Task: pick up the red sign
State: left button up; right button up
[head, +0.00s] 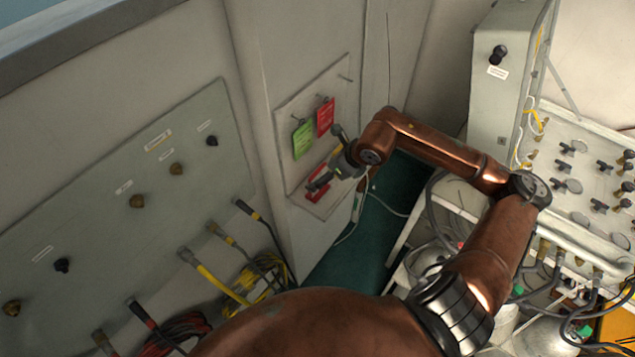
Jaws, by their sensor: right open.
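A red sign (325,117) hangs from a peg on the pale board (342,88) on the wall, left of the picture's centre. A green sign (302,140) hangs beside it, to its left and a little lower. My right gripper (326,160) is open in front of the board, just below the red sign, with its fingers apart and nothing seen between them. Another red item (317,187) shows low on the board, partly hidden behind the gripper. Whether the gripper touches the board is unclear. My left gripper is not in view.
A grey panel (95,235) with knobs and hoses fills the left. A valve panel (585,185) with cables and cylinders stands at the right. A grey box (497,110) is at the upper right. Green floor (375,235) shows between, with a loose white cable on it.

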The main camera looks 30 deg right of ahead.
aim_at(319, 176)
jog(key=shift+p+x, duration=0.3)
jog(key=shift+x, duration=1.55)
jog(key=shift+a, duration=0.15)
jog(key=shift+c, duration=0.7)
jog(key=shift+r, duration=0.1)
jog(key=c, duration=1.1)
